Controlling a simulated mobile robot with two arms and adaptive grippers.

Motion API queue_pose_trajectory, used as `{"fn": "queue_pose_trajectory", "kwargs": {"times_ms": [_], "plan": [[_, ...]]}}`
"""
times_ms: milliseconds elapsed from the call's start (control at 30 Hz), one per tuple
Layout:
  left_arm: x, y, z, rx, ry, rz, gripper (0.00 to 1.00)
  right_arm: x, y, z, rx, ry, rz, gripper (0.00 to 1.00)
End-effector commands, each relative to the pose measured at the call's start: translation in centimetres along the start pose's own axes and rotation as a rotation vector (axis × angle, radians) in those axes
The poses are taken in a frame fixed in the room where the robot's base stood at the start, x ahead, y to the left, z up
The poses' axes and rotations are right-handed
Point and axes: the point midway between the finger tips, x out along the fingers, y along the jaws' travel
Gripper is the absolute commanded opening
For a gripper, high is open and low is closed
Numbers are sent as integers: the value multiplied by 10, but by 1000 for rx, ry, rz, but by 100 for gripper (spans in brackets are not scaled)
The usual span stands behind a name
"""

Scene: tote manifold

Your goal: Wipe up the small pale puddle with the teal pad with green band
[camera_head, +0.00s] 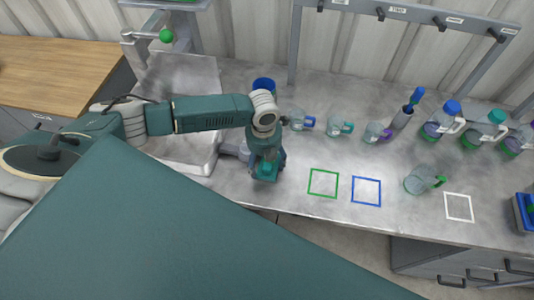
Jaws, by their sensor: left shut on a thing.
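My left gripper (266,170) points down onto the grey metal bench, near its front edge and left of the green outlined square. It is shut on a small teal thing (267,169), most likely the teal pad. The fingers and wrist cover much of it, and I cannot make out a green band. I cannot tell whether it touches the bench. The small pale puddle cannot be made out against the mottled grey top; it may be hidden by the gripper or too faint. My right gripper is not in view.
Green (323,183), blue (367,191) and white (459,207) outlined squares lie right of the gripper. A clear jug with a green handle (417,182) stands between the last two. Small mugs (340,128) and capped bottles (440,126) stand behind. A blue cup (264,85) is behind the wrist.

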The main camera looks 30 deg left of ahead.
Motion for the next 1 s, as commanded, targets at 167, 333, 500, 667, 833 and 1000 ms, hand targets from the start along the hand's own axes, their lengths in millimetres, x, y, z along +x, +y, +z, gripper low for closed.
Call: {"fn": "queue_pose_trajectory", "kwargs": {"times_ms": [167, 333, 500, 667, 833, 1000], "plan": [[-3, 0, 7, -20, -7, 31, 46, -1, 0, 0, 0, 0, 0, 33], [-3, -7, 7, -18, -7, 30, 46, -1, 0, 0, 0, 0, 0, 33], [-3, -19, 6, -13, -6, 26, 46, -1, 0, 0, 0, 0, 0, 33], [-4, -36, 5, -10, -4, 21, 46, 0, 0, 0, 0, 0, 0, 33], [-4, -45, 5, -10, -4, 20, 46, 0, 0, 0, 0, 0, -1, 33], [-3, -52, 4, -9, -4, 18, 46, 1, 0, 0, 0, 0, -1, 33]]}}
